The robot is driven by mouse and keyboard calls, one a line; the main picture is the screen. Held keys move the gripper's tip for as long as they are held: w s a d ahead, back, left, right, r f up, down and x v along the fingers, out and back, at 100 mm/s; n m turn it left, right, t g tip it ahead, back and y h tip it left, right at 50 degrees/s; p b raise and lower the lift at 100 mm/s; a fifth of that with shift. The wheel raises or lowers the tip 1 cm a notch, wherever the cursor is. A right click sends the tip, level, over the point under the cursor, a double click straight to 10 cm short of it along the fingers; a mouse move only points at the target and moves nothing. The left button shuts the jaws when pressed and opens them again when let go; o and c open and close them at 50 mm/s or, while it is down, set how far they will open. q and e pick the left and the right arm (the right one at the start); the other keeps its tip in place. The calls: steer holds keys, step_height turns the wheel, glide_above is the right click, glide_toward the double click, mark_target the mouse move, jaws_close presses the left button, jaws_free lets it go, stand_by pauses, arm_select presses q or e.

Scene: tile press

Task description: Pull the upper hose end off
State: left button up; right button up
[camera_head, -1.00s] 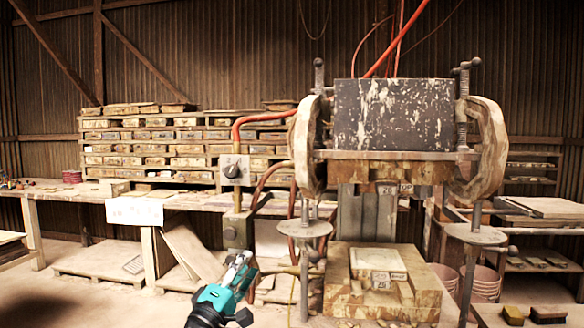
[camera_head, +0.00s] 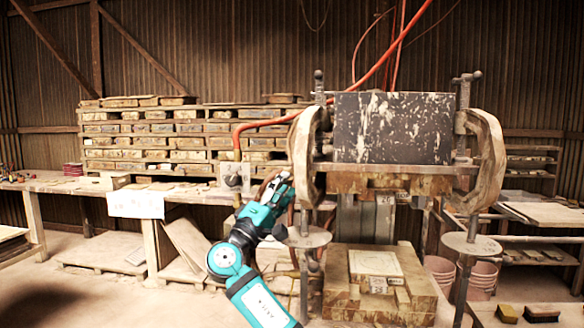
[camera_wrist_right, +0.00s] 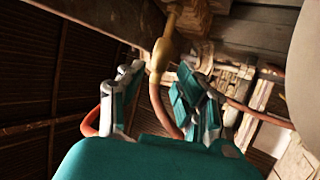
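The upper hose (camera_head: 238,134) is orange and bends down towards a grey box with a knob (camera_head: 232,177) left of the press. My right gripper (camera_head: 281,180) is at the press's left side, right of the box. In the wrist view the right gripper (camera_wrist_right: 158,76) is open. A brass fitting (camera_wrist_right: 160,55) with a reddish-brown hose (camera_wrist_right: 157,103) lies between its fingers, with gaps visible on both sides. I cannot tell which hose end this is. A bright orange hose (camera_wrist_right: 90,124) passes left of the fingers. My left gripper is not in view.
The press's round cream side frame (camera_head: 304,150) stands close right of the gripper. A round metal plate (camera_head: 307,237) is below it. A bench (camera_head: 60,186) with stacked boxes (camera_head: 150,135) runs behind.

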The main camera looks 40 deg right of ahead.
mark_target(293, 175)
steer(key=p+x, duration=0.1)
steer(key=x, duration=0.3)
steer(key=shift+d+r, duration=0.1)
steer(key=shift+d, duration=0.05)
steer(key=shift+c, duration=0.2)
jaws_close()
